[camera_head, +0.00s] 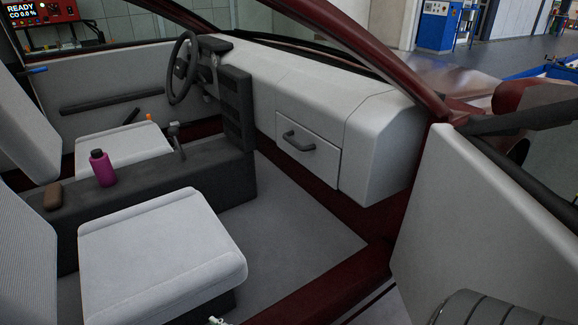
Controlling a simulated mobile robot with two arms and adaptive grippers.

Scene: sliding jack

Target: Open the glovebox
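The glovebox (308,150) is a light grey panel set in the dashboard (330,95) on the passenger side. It looks shut, its front flush with the dashboard around it. A dark grey bar handle (298,142) sits on its upper part, and nothing touches it. A dark rounded part at the bottom right corner may be mine.
The passenger seat (160,255) stands in front of the glovebox, with open floor (305,225) between. A purple bottle (103,168) and a brown object (53,196) rest on the centre console (210,165). The open door (480,220) and red frame bound the opening at right.

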